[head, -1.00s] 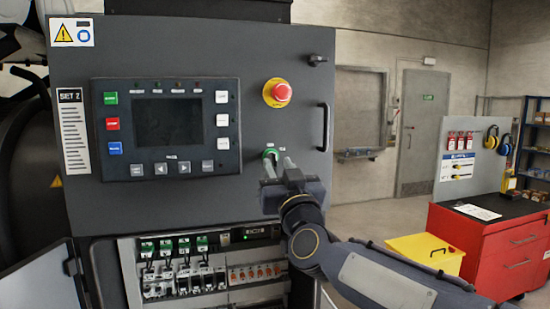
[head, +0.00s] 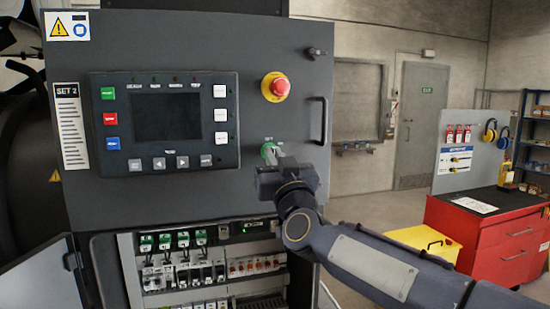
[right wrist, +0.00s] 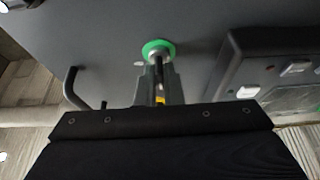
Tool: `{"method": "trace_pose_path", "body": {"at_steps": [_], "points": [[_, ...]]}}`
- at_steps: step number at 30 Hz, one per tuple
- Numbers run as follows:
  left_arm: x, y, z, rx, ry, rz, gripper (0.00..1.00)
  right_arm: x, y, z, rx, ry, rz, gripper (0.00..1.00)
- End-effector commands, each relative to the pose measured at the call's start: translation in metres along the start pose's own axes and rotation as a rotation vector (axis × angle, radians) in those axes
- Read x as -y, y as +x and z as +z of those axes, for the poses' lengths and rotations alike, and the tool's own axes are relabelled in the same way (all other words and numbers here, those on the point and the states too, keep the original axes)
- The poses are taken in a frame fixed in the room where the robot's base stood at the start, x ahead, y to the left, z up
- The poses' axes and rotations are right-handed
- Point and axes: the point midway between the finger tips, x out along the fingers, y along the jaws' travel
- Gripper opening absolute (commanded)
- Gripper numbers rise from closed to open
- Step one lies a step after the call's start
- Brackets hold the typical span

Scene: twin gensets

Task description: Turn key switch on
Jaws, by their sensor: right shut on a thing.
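The key switch (head: 268,150) with its green ring sits on the dark SET 2 panel (head: 255,195), below the red emergency stop. In the head view my right gripper (head: 272,158) is at the switch and hides most of it. In the right wrist view the green ring of the key switch (right wrist: 158,47) shows straight ahead. There my right gripper's fingers (right wrist: 160,78) are shut on the key in front of the ring. The key itself is mostly hidden between the fingers. My left gripper is not in view.
The red emergency stop (head: 275,87) on its yellow base is just above the gripper. A vertical door handle (head: 318,121) is to the right. The control display unit (head: 166,122) is to the left. An open bay with breakers (head: 185,272) lies below.

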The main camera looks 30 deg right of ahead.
Motion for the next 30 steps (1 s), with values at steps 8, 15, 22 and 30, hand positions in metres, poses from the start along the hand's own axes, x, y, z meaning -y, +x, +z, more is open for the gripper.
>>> {"method": "trace_pose_path", "body": {"at_steps": [8, 15, 22, 30], "points": [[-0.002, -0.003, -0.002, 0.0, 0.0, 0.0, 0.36, 0.001, 0.0, -0.001, 0.0, 0.089, 0.035, 0.0], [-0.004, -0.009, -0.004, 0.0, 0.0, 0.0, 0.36, 0.002, 0.001, -0.002, 0.001, 0.263, 0.107, 0.0], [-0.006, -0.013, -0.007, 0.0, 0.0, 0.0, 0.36, 0.003, 0.001, -0.002, 0.0, 0.466, 0.191, 0.0], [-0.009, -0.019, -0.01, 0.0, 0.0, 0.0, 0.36, 0.003, 0.001, -0.003, 0.0, 0.691, 0.286, 0.0]]}}
